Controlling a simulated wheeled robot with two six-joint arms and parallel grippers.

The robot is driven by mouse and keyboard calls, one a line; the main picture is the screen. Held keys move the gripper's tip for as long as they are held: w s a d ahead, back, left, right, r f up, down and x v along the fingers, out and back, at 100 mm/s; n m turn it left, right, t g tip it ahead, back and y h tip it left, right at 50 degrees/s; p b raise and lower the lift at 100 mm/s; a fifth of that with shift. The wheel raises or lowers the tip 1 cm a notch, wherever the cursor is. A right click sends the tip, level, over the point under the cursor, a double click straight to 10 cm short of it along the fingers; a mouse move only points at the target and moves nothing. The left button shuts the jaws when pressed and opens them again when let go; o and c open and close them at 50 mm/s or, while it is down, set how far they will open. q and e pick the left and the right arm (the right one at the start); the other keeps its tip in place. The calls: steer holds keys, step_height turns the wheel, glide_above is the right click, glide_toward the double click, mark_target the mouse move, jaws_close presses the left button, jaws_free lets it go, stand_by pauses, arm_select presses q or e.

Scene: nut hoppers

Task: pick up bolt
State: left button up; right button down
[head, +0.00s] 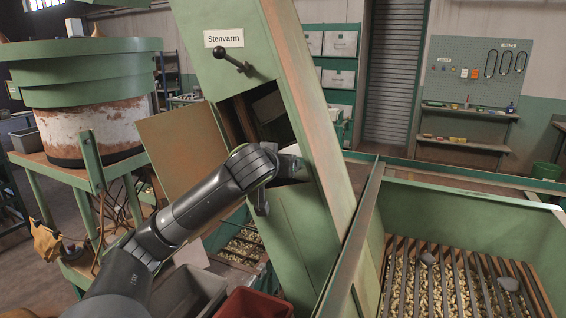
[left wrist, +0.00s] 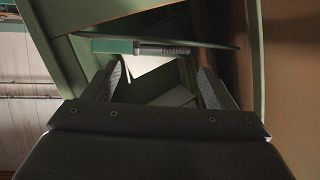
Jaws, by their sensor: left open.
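What looks like a dark threaded bolt (left wrist: 165,49) lies crosswise inside a green-walled opening in the left wrist view, beyond my fingertips. My left gripper (left wrist: 160,72) is open, its two dark fingers spread apart with nothing held between them; the bolt appears just past the tips and not gripped. In the head view my left gripper (head: 288,168) is at the open hatch of the leaning green housing (head: 305,235) labelled "Stenvarm". The bolt cannot be made out in the head view. My right gripper is in neither view.
A brown hatch door (head: 185,150) stands open left of the opening. A green hopper (head: 470,225) with bars over nuts is at the right. A red bin (head: 255,303) and a grey bin (head: 190,292) sit below my arm. A green bowl feeder (head: 85,75) stands at the left.

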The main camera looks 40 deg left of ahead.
arm_select(q)
steer(key=p+x, duration=0.1)
steer(key=x, duration=0.2)
steer(key=shift+w+a+f+p, duration=0.1)
steer(key=shift+w+a+p, duration=0.1)
steer(key=shift+p, duration=0.2)
steer(key=shift+w+a+f, duration=0.2)
steer(key=shift+w+f, duration=0.05)
steer(key=shift+w, duration=0.15)
steer(key=shift+c, duration=0.5)
steer(key=c, duration=0.7)
steer(key=shift+o, duration=0.2)
